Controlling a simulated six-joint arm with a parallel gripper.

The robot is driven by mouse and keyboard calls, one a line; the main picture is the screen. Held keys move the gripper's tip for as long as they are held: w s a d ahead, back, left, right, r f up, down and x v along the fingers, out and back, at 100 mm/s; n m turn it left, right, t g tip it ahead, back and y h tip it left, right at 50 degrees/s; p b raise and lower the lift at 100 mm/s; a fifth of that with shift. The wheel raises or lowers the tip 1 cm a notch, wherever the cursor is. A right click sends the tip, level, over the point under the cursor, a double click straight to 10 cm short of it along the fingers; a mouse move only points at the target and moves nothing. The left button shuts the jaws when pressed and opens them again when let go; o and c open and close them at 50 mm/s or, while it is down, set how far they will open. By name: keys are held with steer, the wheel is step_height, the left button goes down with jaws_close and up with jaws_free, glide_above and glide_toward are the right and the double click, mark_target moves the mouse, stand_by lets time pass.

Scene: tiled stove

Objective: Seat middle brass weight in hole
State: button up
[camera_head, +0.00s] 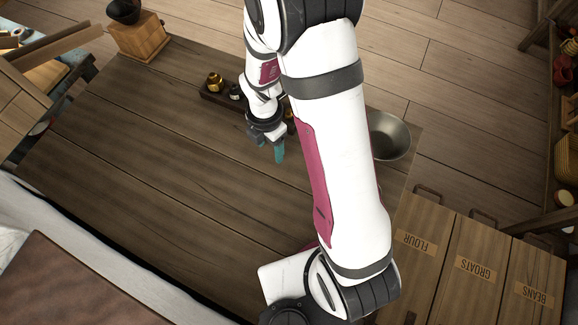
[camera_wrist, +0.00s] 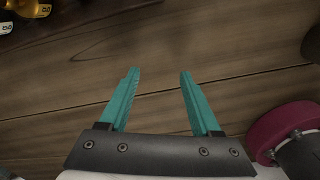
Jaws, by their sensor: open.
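A dark wooden block (camera_head: 213,96) stands on the table, partly hidden behind my arm. A brass weight (camera_head: 214,82) stands up at its left end, and a small dark piece with a pale mark (camera_head: 235,91) is beside it. More brass shows just right of my wrist, mostly hidden. In the wrist view a brass weight (camera_wrist: 30,7) with a pale label is cut off at the top left corner. I cannot tell which weight is the middle one. My gripper (camera_head: 279,153) has teal fingers, open and empty (camera_wrist: 158,72), over bare table in front of the block.
A metal bowl (camera_head: 389,136) stands right of my arm on the wooden table (camera_head: 130,150). A wooden grinder-like box (camera_head: 138,38) is at the far left corner. Labelled bins (camera_head: 475,262) are at the right. The table's left and front area is clear.

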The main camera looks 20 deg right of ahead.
steer(key=shift+f, duration=0.6)
step_height(320, 180, up, 14)
steer(key=s+r+m, duration=0.3)
steer(key=s+m, duration=0.5)
steer(key=m, duration=0.3)
steer(key=s+r+m+y, duration=0.1)
steer(key=s+r+m, duration=0.2)
steer(key=s+m, duration=0.4)
steer(key=shift+s+a+r+m, duration=0.25)
steer(key=shift+s+m, duration=0.1)
steer(key=shift+m, duration=2.45)
steer(key=s+m, duration=0.2)
steer(key=m, duration=0.1)
steer(key=s+m, duration=0.1)
steer(key=m, duration=0.1)
steer(key=shift+s+a+f+y, duration=0.15)
steer(key=shift+a+y, duration=0.1)
steer(key=shift+y, duration=0.15)
